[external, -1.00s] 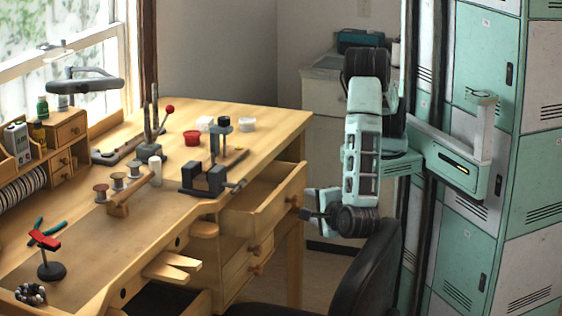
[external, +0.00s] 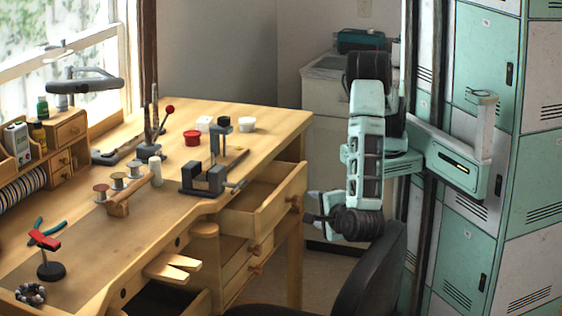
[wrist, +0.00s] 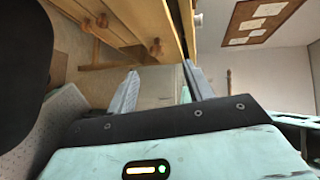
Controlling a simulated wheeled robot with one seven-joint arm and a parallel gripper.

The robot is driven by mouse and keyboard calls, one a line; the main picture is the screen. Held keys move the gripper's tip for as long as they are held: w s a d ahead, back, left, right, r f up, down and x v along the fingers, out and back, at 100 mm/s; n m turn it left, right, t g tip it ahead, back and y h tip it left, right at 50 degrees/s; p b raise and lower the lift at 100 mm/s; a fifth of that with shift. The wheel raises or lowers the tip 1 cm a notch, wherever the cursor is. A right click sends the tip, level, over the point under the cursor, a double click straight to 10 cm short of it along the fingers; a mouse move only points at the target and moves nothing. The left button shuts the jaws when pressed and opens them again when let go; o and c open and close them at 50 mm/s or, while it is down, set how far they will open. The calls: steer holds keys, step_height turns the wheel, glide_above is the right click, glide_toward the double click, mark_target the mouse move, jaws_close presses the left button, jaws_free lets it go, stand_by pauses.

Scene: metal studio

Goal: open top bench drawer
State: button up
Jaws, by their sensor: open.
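The top bench drawer (external: 281,203) is pulled well out of the right side of the wooden bench, and its open inside shows. Its front carries a small round knob (external: 295,203). My gripper (external: 309,207) is just right of the drawer front, close to the knob, with fingers apart and nothing held. Whether it touches the knob cannot be told. In the wrist view my gripper (wrist: 160,68) has two spread fingers with empty space between them. Wooden drawer fronts with knobs (wrist: 155,47) show beyond the fingers at the upper left.
Lower drawers (external: 240,262) with knobs sit beneath. A black chair (external: 372,275) stands in front, below my arm. Green and white lockers (external: 490,150) line the right. The bench top (external: 270,125) holds a vise (external: 205,178) and tools. Open floor shows beyond the drawer.

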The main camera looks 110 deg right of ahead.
steer(key=s+d+r+n+t+h+p, duration=0.2)
steer(key=d+r+n+t+h+p, duration=0.15)
steer(key=d+n, duration=0.55)
steer(key=s+d+r+n+t+h+p, duration=0.25)
steer(key=d+r+n, duration=0.2)
steer(key=n, duration=0.85)
steer(key=s+a+f+n+t+y+b, duration=0.1)
steer(key=s+a+f+n+t+y, duration=0.45)
steer(key=a+f, duration=0.2)
steer(key=m+y+b, duration=0.1)
steer(key=y+b, duration=0.1)
steer(key=y, duration=0.1)
glide_toward(299, 201)
steer(key=shift+t, duration=0.35)
steer(key=p+x, duration=0.3)
steer(key=x, duration=0.5)
steer(key=shift+d+f+p, duration=0.15)
steer(key=shift+d+p, duration=0.1)
steer(key=shift+p, duration=0.1)
